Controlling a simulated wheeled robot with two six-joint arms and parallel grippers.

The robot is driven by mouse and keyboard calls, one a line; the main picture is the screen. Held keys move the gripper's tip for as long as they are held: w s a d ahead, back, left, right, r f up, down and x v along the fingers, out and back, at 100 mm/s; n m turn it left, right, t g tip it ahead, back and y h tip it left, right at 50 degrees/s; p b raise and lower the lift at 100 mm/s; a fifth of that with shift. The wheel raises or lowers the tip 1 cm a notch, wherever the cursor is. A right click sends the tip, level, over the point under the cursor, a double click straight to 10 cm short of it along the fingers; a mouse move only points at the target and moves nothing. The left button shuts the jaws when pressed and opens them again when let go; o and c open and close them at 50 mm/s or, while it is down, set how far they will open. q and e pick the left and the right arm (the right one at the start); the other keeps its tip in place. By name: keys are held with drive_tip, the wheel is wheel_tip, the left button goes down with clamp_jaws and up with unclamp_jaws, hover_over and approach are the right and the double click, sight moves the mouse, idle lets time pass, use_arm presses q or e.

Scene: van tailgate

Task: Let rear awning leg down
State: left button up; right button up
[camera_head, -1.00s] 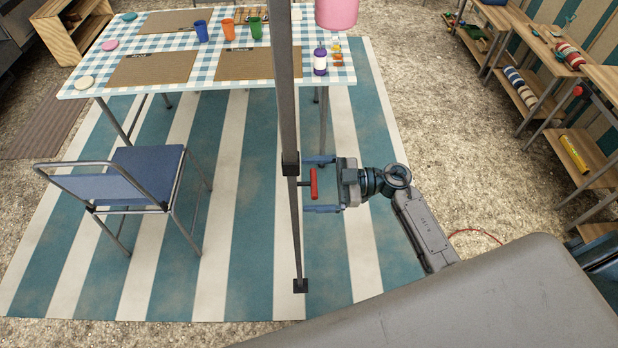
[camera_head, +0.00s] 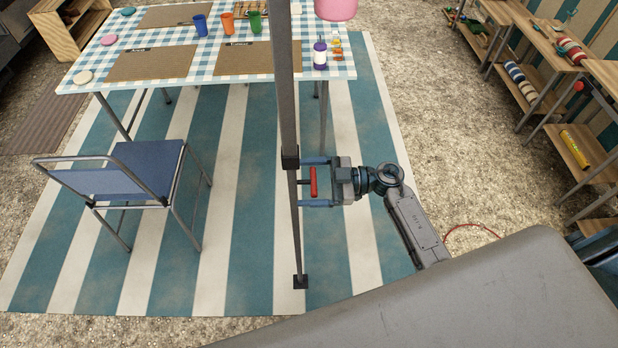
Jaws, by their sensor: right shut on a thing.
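The rear awning leg (camera_head: 287,90) is a grey upright pole left of the gripper. It has a dark collar (camera_head: 290,157) partway down, a thinner lower section (camera_head: 296,235) and a dark foot (camera_head: 300,282) over the striped mat. A red handle (camera_head: 313,182) sticks out on the right side of the leg, just below the collar. The fingertips reach close to the leg. My left gripper is not in view. The leg's top is out of frame.
A table with a checked cloth (camera_head: 225,58) stands behind the leg, holding cups, mats and a bottle. A blue chair (camera_head: 140,170) stands to the left. A grey surface (camera_head: 470,300) fills the lower right. Shelves (camera_head: 590,85) line the right. The striped mat (camera_head: 250,230) around the foot is clear.

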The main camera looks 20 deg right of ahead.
wheel_tip(320, 180, down, 10)
drive_tip(key=b, duration=0.4)
drive_tip(key=shift+f, duration=0.15)
drive_tip(key=o, duration=1.2)
drive_tip(key=shift+o, duration=0.2)
drive_tip(key=b+v, duration=0.3)
drive_tip(key=v, duration=0.8)
drive_tip(key=shift+a, duration=0.1)
